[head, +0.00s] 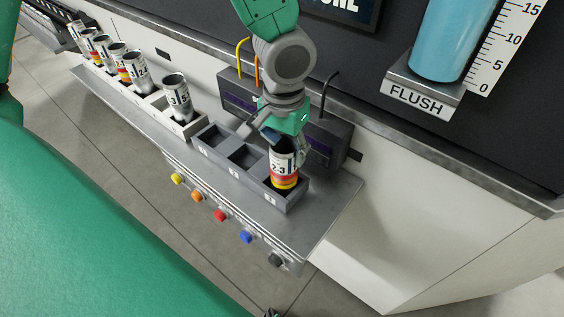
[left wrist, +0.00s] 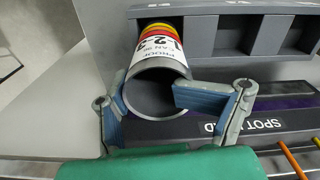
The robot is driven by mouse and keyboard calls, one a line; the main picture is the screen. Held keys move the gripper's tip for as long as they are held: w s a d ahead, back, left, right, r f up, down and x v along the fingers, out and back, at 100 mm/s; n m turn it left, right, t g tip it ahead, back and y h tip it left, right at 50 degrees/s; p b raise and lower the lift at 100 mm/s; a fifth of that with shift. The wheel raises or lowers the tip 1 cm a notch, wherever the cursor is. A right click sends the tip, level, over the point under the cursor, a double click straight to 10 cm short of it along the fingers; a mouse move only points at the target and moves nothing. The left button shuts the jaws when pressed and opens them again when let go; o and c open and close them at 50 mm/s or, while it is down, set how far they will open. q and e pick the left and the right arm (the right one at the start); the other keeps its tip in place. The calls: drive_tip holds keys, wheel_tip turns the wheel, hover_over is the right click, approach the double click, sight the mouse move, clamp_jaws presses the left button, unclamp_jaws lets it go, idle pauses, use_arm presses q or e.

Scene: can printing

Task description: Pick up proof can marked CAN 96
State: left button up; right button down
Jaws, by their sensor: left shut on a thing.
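The proof can (head: 284,168) has a white label with large black figures and yellow, orange and red bands near its base. It stands in the right-end compartment of a grey three-slot rack (head: 288,205). In the left wrist view the can (left wrist: 158,60) shows its open, empty mouth. Its label reads PROOF CAN with a small number that looks like 96. My left gripper (head: 284,138) comes from above and is shut on the can near its rim, with blue-padded fingers (left wrist: 155,100) on either side. The can's base is hidden in the slot.
The rack's other two slots (head: 245,157) are empty. Several similar cans (head: 138,70) stand in a rack to the left. A dark box marked SPOT READ (left wrist: 250,125) stands close behind the can. Coloured knobs (head: 220,215) line the shelf front. A FLUSH cylinder (head: 445,40) stands at right.

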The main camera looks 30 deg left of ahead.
use_arm(q)
drive_tip(key=shift+s+d+f, duration=0.2)
drive_tip(key=shift+s+f, duration=0.2)
drive_tip(key=shift+f, duration=0.05)
drive_tip(key=shift+d+r, duration=0.1)
drive_tip(key=shift+r, duration=0.2)
drive_tip(key=shift+c, duration=0.3)
drive_tip(key=r, duration=0.2)
drive_tip(key=w, duration=0.1)
drive_tip(key=shift+a+r, duration=0.3)
drive_tip(key=shift+r, duration=0.1)
clamp_jaws()
drive_tip(key=r, duration=0.4)
drive_tip(key=r+p, duration=0.1)
drive_tip(key=r, duration=0.1)
drive_tip(key=shift+s+a, duration=0.15)
drive_tip(key=shift+a, duration=0.25)
drive_tip(key=shift+d+r, duration=0.15)
drive_tip(key=shift+r, duration=0.1)
drive_tip(key=shift+d, duration=0.4)
drive_tip(key=o, duration=0.7)
unclamp_jaws()
drive_tip(key=shift+a+r, duration=0.1)
drive_tip(key=shift+a, duration=0.1)
drive_tip(key=o, duration=0.3)
drive_tip(key=shift+a, duration=0.15)
drive_tip(key=shift+o, duration=0.2)
drive_tip(key=shift+a, duration=0.15)
